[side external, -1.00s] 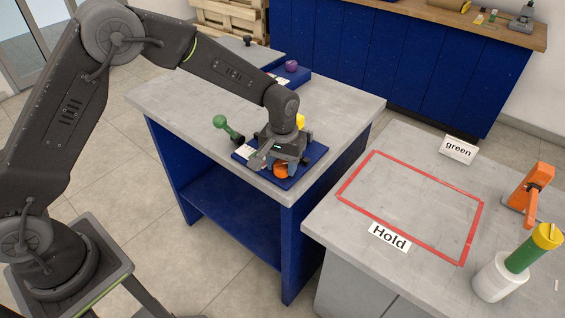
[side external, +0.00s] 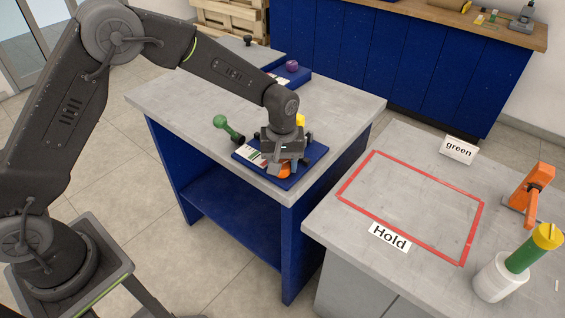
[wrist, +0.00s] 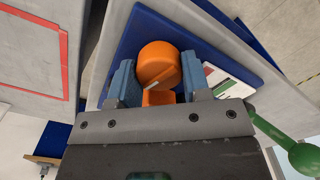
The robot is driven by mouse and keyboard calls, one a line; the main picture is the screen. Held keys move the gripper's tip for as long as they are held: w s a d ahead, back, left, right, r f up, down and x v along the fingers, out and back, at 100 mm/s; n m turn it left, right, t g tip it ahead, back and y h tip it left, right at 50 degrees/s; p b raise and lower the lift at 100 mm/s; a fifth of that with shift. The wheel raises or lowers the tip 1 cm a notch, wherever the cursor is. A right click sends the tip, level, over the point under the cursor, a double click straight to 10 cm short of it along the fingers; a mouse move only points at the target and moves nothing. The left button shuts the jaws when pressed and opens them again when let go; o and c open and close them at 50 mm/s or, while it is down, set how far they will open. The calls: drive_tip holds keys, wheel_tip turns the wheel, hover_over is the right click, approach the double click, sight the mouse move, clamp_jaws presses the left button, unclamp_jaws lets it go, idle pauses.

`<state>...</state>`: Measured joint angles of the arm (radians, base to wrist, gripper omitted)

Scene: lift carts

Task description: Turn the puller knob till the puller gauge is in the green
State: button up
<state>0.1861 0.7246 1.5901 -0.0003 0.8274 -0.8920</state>
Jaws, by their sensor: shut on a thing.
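My gripper (side external: 281,160) points down over a blue panel (side external: 309,160) on the grey-topped table. In the wrist view my gripper (wrist: 158,85) has one finger on each side of an orange knob (wrist: 158,62) and is shut on it. The knob has a pale pointer line; in the side view only a bit of the orange knob (side external: 284,171) shows under the gripper. A white gauge card (wrist: 232,85) with green and red marks lies beside it on the panel; the card (side external: 254,154) also shows in the side view. Its reading is too small to tell.
A green-balled lever (side external: 221,122) stands left of the panel, and a yellow part (side external: 300,120) shows behind my gripper. Another blue panel with a purple knob (side external: 291,66) is farther back. The right table has a red outlined area (side external: 410,205), empty inside.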

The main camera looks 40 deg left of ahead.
drive_tip(key=shift+n, duration=1.4)
drive_tip(key=o, duration=0.9)
drive_tip(key=shift+r, duration=0.15)
wheel_tip(320, 180, up, 14)
drive_tip(key=shift+f, duration=0.2)
